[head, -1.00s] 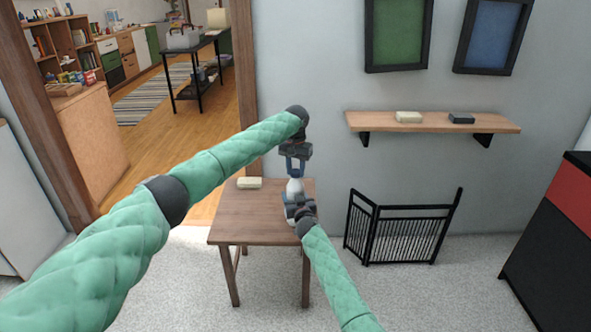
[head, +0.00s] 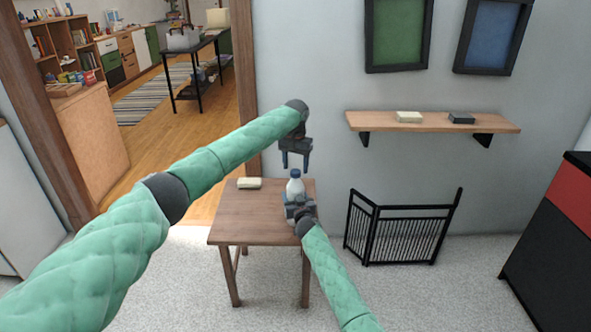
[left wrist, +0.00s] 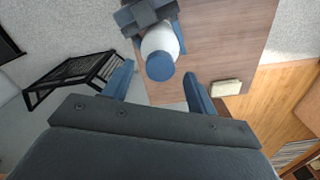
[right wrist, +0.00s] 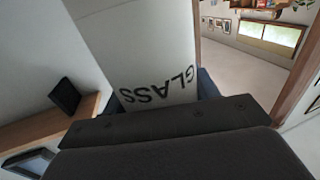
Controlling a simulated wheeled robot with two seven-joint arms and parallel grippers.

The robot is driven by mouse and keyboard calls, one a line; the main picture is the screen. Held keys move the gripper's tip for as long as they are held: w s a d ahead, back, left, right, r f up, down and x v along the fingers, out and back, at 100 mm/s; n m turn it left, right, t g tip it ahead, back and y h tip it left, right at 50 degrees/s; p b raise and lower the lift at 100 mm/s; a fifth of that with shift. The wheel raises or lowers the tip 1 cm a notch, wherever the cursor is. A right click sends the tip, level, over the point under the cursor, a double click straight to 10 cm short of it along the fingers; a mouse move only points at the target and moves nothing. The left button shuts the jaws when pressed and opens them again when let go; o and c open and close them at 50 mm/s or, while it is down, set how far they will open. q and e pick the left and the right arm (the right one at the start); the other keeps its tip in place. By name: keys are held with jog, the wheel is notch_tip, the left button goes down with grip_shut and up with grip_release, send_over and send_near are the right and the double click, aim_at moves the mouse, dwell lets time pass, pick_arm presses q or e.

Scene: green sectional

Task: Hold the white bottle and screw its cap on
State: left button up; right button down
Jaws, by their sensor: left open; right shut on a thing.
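The white bottle (head: 294,187) stands upright over the small wooden table (head: 240,226), with a blue cap (head: 296,173) on its top. My right gripper (head: 298,206) is shut on the bottle's body from the front. In the right wrist view the bottle (right wrist: 150,60) fills the middle, with the letters "GLASS" on it. My left gripper (head: 295,164) is open and empty, pointing down just above the cap. In the left wrist view the cap (left wrist: 160,66) lies ahead of and between the spread fingers, apart from them. The cap's thread is hidden.
A pale block (head: 249,183) lies on the table's back left. A wall shelf (head: 430,123) with two small blocks is to the right. A black folding gate (head: 402,230) stands on the floor right of the table.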

pick_arm(q)
notch_tip(320, 180, up, 10)
dwell(0.4)
pick_arm(e)
jog(key=shift+c, duration=1.6)
grip_release()
pick_arm(q)
jog(key=shift+r+p, duration=0.5)
pick_arm(e)
jog(key=v, duration=0.8)
jog(key=shift+w, duration=0.1)
